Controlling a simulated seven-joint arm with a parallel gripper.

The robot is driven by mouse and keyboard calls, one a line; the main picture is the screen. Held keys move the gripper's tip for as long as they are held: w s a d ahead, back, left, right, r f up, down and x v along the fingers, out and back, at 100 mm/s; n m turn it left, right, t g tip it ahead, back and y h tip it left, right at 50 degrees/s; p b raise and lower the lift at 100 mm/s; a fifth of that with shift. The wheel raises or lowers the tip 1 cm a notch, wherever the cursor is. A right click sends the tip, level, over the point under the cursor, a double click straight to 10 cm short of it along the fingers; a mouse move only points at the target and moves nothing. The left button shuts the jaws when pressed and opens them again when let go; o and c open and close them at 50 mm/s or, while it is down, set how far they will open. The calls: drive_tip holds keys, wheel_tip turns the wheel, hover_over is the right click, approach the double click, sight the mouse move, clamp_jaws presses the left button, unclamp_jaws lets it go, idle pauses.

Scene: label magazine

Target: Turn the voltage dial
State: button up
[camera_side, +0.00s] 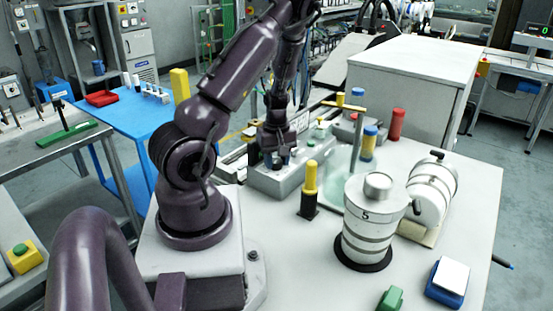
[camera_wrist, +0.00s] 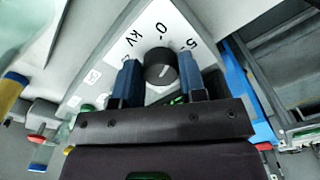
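The voltage dial (camera_wrist: 160,67) is a round black knob with a white mark, on a pale panel lettered "kV", "0" and "5" in the wrist view. It belongs to a grey box (camera_side: 262,181) in the side view, where my gripper hides the dial. My gripper (camera_side: 283,160) points down over this box. In the wrist view its two blue fingers (camera_wrist: 160,78) stand apart, one on each side of the dial, with only narrow gaps beside it. I see no clear contact with the dial.
A large grey cabinet (camera_side: 410,85) is behind.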

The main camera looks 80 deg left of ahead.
sight(277, 161)
drive_tip(key=shift+w+n, duration=0.1)
drive_tip(key=shift+n, duration=2.3)
drive_tip(key=o, duration=0.9)
wheel_tip(277, 161, up, 13)
